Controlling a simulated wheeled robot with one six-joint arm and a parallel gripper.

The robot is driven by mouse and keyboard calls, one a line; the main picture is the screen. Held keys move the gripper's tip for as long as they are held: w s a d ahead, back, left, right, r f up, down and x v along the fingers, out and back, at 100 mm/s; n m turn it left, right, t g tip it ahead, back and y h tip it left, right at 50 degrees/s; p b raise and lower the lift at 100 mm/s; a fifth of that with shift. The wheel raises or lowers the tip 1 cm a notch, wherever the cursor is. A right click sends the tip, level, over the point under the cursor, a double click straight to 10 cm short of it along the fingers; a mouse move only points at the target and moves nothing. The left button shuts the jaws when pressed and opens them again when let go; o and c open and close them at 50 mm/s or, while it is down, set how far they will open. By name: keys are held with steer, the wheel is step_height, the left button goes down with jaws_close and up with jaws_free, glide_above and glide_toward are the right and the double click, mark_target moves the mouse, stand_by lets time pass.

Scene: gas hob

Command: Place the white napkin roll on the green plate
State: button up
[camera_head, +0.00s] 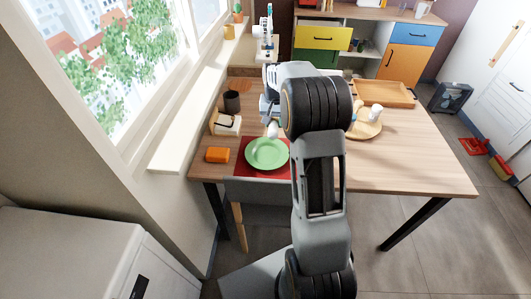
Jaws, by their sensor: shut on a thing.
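The green plate (267,154) lies on a red mat (244,171) near the table's front left edge and looks empty. My gripper (268,122) is over the table just beyond the plate's far rim. It is shut on a small white piece, which looks like the white napkin roll (273,131). The roll hangs close to the far rim; I cannot tell whether it touches the plate. My arm hides part of the gripper and the table right of the plate.
An orange block (218,155), a white holder (227,125) and a dark cup (232,102) stand left of the plate. A round wooden board (370,130) with white items and a wooden tray (386,95) lie right of my arm. The table's front right is clear.

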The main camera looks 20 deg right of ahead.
steer(key=s+a+f, duration=0.1)
steer(key=f, duration=0.1)
steer(key=s+a+f, duration=0.1)
steer(key=a+f, duration=0.1)
steer(key=s+a+f, duration=0.1)
steer(key=s+f, duration=0.1)
steer(key=shift+a, duration=0.25)
steer(key=f, duration=0.3)
steer(key=shift+s+a, duration=0.15)
steer(key=shift+a, duration=0.1)
steer(key=shift+f, duration=0.35)
steer(key=shift+f+b, duration=0.15)
steer(key=shift+b, duration=0.15)
steer(key=shift+f, duration=0.3)
steer(key=o, duration=0.9)
steer(key=shift+r, duration=0.15)
